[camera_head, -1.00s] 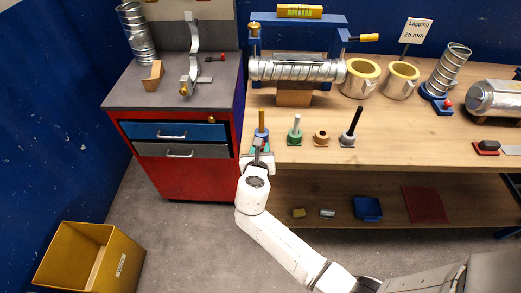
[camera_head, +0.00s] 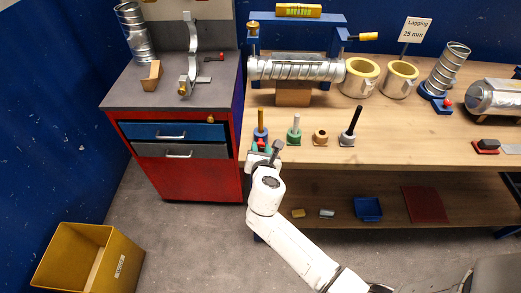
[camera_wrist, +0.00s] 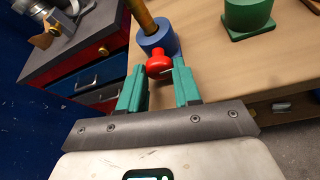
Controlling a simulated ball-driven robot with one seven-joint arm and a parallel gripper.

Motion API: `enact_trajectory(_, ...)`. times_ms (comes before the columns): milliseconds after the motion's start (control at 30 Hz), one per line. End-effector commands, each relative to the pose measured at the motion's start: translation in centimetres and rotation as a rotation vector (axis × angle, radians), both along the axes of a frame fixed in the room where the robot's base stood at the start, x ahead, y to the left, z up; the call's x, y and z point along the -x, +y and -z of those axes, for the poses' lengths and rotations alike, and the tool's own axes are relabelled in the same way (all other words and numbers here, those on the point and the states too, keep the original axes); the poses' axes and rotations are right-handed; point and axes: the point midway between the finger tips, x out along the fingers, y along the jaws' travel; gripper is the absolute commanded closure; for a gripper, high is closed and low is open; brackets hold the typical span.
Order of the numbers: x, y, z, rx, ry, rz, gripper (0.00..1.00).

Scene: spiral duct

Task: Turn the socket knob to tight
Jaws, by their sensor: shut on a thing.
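The red socket knob (camera_wrist: 159,66) sits low on the near side of the blue socket (camera_wrist: 158,40), which holds an upright yellow-brown rod (camera_wrist: 141,14). In the head view, the blue socket (camera_head: 260,134) stands at the bench's front edge, left of the other stands. My gripper (camera_wrist: 159,70) has its green fingers on either side of the red knob and is shut on it. In the head view, my gripper (camera_head: 262,147) is at the bench edge just in front of the socket. The knob's tight or loose marking cannot be made out.
A green stand (camera_head: 294,136) with a pale rod is just right of the socket. A wooden ring (camera_head: 320,137) and a stand with a black rod (camera_head: 350,133) follow. The red cabinet (camera_head: 200,175) is close on the left. The floor in front is clear.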

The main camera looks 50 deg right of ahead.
Motion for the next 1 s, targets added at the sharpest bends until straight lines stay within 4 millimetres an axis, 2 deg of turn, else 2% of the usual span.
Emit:
enact_trajectory(33,0.0,0.0,0.0,-0.001,0.001,0.0,0.64)
enact_trajectory(233,0.0,0.0,0.0,0.0,0.001,-0.001,0.45)
enact_trajectory(300,0.0,0.0,0.0,0.001,0.002,0.0,0.42)
enact_trajectory(533,0.1,0.1,0.0,0.001,0.001,-0.001,0.42)
enact_trajectory(667,0.8,0.8,-0.4,0.002,0.002,-0.001,0.42)
enact_trajectory(1000,4.8,5.1,-2.6,0.001,0.002,-0.003,0.42)
